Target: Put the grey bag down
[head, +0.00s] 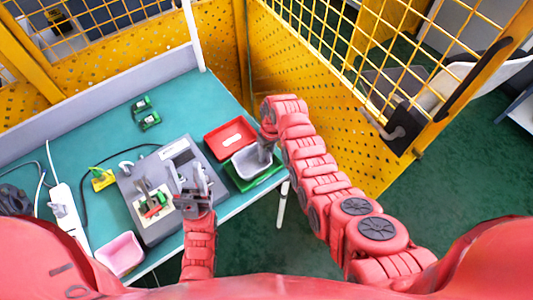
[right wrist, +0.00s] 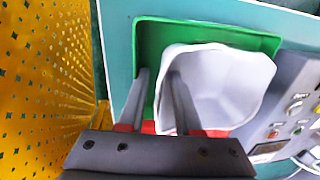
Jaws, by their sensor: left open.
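The grey bag (head: 250,161), an open-topped pale grey pouch, rests at the green tray (head: 270,177) on the right part of the table. In the right wrist view the bag (right wrist: 225,85) lies over the green tray (right wrist: 150,45). My right gripper (head: 266,136) reaches down at the bag's edge. In the right wrist view its two fingers (right wrist: 160,88) stand apart, one inside the bag and one outside its wall, with green showing between the outer finger and the wall. My left gripper (head: 190,182) is open and empty above the grey device (head: 150,225).
A red tray (head: 230,132) lies behind the green one. A pink tray (head: 120,254), a yellow part (head: 101,179) and a white power strip (head: 70,212) are on the left. Green parts (head: 147,113) lie at the back. Yellow mesh fencing (head: 300,90) stands behind the table.

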